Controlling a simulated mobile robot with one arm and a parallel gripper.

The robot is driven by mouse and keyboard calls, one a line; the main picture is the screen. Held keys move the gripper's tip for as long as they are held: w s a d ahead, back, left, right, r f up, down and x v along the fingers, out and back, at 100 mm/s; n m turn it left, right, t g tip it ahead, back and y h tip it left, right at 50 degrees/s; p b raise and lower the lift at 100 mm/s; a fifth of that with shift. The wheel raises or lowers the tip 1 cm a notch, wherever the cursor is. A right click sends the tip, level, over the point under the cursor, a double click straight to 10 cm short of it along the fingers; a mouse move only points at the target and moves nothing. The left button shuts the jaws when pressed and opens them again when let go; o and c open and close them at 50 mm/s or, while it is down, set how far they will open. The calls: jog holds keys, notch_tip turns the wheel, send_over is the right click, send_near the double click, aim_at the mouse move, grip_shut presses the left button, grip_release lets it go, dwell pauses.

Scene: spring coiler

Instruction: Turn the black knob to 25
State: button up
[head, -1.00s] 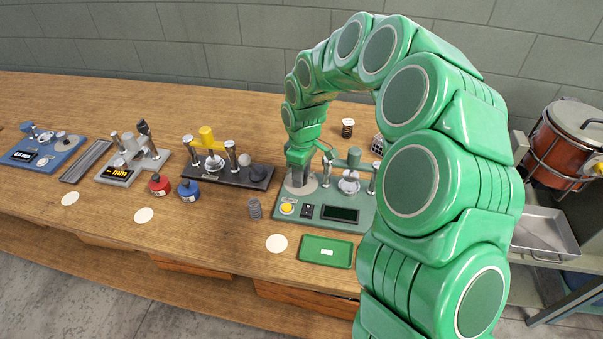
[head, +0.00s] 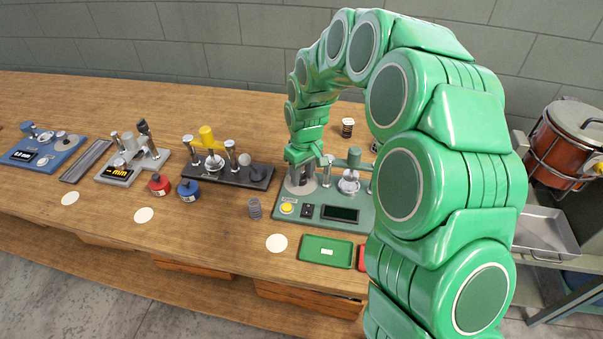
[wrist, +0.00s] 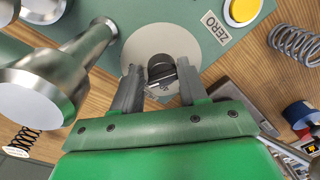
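The black knob (wrist: 161,72) shows in the wrist view, in the middle of a round pale grey dial plate (wrist: 143,42). The plate sits on the green coiler (head: 340,225), at its left side in the head view. My gripper (wrist: 160,75) points at the plate, with one finger on each side of the knob. The fingers look open, with a visible gap to the knob on both sides. I cannot read the dial's scale or setting. The coiler's display (head: 340,214) looks blank.
A yellow button (wrist: 242,10) and a ZERO label (wrist: 215,27) lie close to the dial. A metal post (wrist: 85,50) stands close on the left in the wrist view. A loose spring (head: 254,208) and a green tray (head: 325,251) are near the coiler.

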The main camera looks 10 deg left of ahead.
aim_at(303, 173)
jog(key=shift+o, duration=1.4)
jog(key=shift+w+d+r, duration=0.1)
jog(key=shift+r, duration=3.8)
